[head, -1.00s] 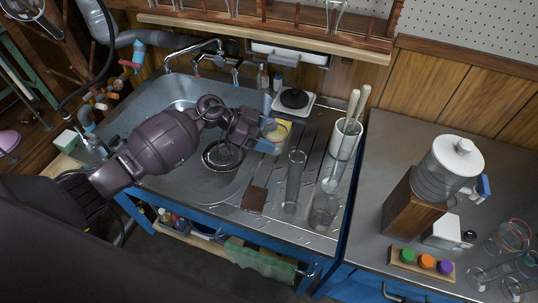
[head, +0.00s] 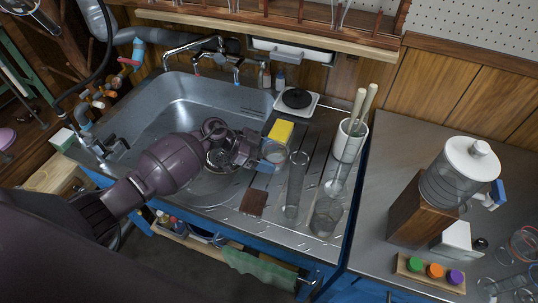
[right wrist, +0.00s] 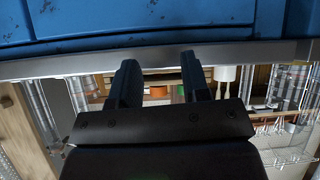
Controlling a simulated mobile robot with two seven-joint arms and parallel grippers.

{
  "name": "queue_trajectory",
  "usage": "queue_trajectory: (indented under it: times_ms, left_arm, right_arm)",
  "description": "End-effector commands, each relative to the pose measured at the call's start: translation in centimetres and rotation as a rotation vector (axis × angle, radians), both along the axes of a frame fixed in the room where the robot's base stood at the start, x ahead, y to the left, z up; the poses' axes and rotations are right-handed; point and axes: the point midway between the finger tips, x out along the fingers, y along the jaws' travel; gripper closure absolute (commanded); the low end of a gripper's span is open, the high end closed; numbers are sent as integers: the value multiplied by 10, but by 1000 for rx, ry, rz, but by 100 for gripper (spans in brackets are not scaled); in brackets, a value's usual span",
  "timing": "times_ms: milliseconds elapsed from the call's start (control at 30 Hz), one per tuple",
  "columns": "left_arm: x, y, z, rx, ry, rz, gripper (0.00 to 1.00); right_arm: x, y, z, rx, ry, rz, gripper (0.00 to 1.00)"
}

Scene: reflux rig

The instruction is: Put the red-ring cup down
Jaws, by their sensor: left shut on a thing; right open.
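My left gripper (head: 257,150) is shut on a clear glass cup (head: 273,154) at the left edge of the ribbed drainboard (head: 312,240), in the head view. The cup looks roughly upright. I cannot make out its ring colour, nor whether its base touches the board. At the far right, a glass with a reddish rim (head: 524,240) stands on the steel counter, partly cut off by the frame. My right gripper (right wrist: 158,78) is open and empty in the right wrist view, below a blue panel.
A yellow sponge (head: 281,133) lies just behind the cup. A tall glass cylinder (head: 295,185) stands close on its right, with a beaker (head: 326,217) and a white utensil pot (head: 349,140) beyond. A brown pad (head: 253,202) lies in front. The sink (head: 180,100) is left.

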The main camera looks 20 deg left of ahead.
Motion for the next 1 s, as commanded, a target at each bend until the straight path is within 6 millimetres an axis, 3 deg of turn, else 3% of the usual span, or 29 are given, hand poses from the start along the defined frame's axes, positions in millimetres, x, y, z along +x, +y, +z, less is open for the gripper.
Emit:
queue_trajectory:
  times_ms: [200,233,400,733,1000]
  left_arm:
    - [0,0,-3,0,1,0,52]
    - [0,0,-2,0,1,0,27]
    - [0,0,-2,0,0,0,5]
    - [0,0,2,0,-2,-1,5]
    - [-7,37,20,4,-2,2,5]
  right_arm:
    - [0,1,0,3,-2,-2,57]
    - [0,1,0,3,-2,-2,57]
    - [-2,2,-2,8,1,-7,57]
    - [-3,2,-2,8,4,-8,57]
    - [-1,0,7,2,-9,-5,57]
